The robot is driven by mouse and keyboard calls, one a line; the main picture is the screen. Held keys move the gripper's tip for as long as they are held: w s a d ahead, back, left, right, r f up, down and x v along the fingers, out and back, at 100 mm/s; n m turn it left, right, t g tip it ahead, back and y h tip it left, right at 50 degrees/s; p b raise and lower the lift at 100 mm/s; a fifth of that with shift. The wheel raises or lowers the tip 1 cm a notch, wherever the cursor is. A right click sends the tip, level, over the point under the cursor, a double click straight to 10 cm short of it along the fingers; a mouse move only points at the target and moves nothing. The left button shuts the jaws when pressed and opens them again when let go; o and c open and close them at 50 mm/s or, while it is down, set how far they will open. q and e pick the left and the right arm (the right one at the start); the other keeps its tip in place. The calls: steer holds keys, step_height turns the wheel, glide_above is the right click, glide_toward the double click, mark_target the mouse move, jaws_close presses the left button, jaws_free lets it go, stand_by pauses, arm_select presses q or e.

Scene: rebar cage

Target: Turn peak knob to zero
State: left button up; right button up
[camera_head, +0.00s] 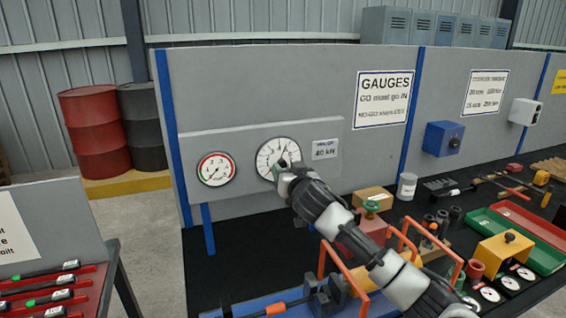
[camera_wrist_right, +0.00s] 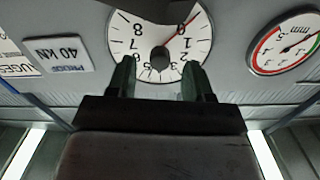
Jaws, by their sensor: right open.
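The large white dial (camera_head: 268,154) with numbers round its edge sits on the grey gauge panel. It shows upside down in the wrist view (camera_wrist_right: 128,42). A thin red needle (camera_wrist_right: 184,26) runs from its middle toward the 0. A dark round hub (camera_wrist_right: 160,58), likely the peak knob, is at its centre. My right gripper (camera_head: 284,172) is in front of the dial's lower part. In the wrist view the right gripper (camera_wrist_right: 158,80) is open, its two fingers apart below the hub with nothing between them. Contact with the dial cannot be told. My left gripper is out of view.
A smaller red-rimmed gauge (camera_head: 215,170) is left of the dial. A 40 kN label (camera_head: 325,149) is right of it.

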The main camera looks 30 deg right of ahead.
mark_target(283, 166)
steer(key=shift+w+d+r, duration=0.1)
steer(key=shift+w+d, duration=0.1)
steer(key=shift+w, duration=0.5)
steer(key=shift+w+d, duration=0.15)
steer(key=shift+w, duration=0.65)
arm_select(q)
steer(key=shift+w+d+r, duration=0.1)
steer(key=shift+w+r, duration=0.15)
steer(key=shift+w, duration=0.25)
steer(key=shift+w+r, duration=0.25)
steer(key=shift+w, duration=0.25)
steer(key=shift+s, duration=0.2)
arm_select(e)
steer(key=c, duration=0.9)
arm_select(q)
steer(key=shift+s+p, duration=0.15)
steer(key=shift+p, duration=0.15)
